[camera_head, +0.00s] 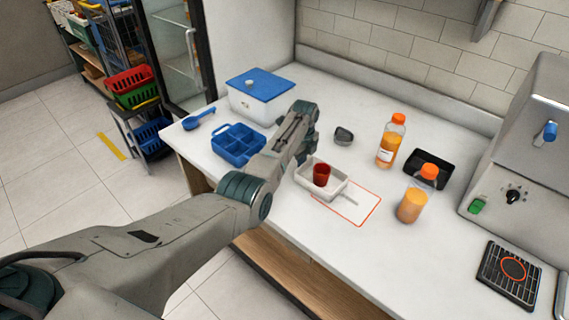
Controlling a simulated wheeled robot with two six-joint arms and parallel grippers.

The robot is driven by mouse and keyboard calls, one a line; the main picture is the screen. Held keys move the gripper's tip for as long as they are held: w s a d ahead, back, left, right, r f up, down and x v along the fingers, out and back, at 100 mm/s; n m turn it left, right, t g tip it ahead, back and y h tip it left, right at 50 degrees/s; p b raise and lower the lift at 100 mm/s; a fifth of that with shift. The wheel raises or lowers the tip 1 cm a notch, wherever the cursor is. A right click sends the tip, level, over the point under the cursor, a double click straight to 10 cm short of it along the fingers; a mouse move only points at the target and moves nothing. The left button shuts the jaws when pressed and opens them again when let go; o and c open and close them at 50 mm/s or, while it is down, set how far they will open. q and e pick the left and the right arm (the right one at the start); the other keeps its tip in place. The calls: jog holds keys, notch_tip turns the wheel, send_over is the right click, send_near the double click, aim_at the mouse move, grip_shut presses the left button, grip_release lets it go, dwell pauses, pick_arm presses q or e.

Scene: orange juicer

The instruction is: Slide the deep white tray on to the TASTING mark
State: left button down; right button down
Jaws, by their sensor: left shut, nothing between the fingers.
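The deep white tray (318,191) sits on the white counter with a red cup (321,175) in it. The TASTING mark (361,209), a pale area with a red-orange outline, lies at the tray's lower right. The tray covers its upper left part and the rest of the mark shows bare. My left gripper (304,155) is shut and empty at the tray's upper left end. Whether it touches the tray I cannot tell. My right gripper is not in view.
A blue divided tray (222,145), blue scoop (197,119) and blue-lidded box (243,101) stand to the left. A dark grey object (344,136) lies behind the tray. An orange bottle (389,147), black tray (414,158) and juice container (411,206) stand to the right, before the juicer (530,150).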

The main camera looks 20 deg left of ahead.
aim_at(317, 167)
pick_arm(q)
jog(key=d+p, duration=0.1)
jog(key=d, duration=0.1)
jog(key=s+d+p, duration=0.1)
jog(key=d, duration=0.1)
jog(key=s+d+r+p, duration=0.1)
jog(key=d, duration=0.1)
jog(key=shift+s, duration=0.1)
jog(key=shift+s+d+f+p, duration=0.25)
jog(key=shift+d+p, duration=0.25)
jog(key=shift+d, duration=0.15)
jog(key=shift+s+d+f+p, duration=0.15)
jog(key=shift+s+d+p, duration=0.05)
jog(key=shift+d+p, duration=0.35)
jog(key=shift+s+d, duration=0.2)
jog(key=shift+d, duration=0.2)
jog(key=shift+w+f, duration=0.1)
jog(key=shift+a, duration=0.1)
